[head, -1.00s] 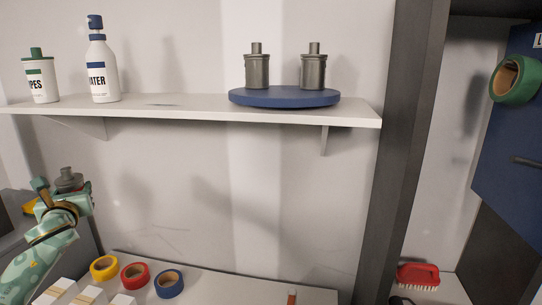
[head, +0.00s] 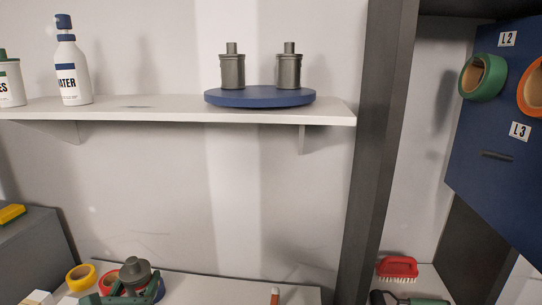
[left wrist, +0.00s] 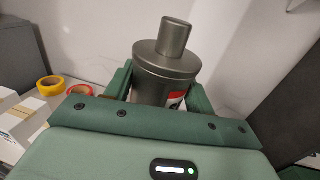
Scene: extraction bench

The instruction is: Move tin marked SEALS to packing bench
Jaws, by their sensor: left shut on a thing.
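A dark grey tin (head: 135,272) with a narrow neck is held in my left gripper (head: 131,290), low at the left in the head view. In the left wrist view the same tin (left wrist: 168,62) stands about upright between the two green fingers of the gripper (left wrist: 160,92), which are shut on it. Part of a red and white label shows on its side, but its word cannot be read. Two similar grey tins, a left one (head: 232,70) and a right one (head: 289,70), stand on a blue round turntable (head: 260,97). My right gripper is not in view.
The turntable is on a white wall shelf (head: 170,112) with a WATER bottle (head: 70,75). Yellow (head: 80,277) and red (head: 108,282) tape rolls lie beside the held tin. A dark post (head: 378,150) stands right of the bench. A red brush (head: 397,268) lies beyond it.

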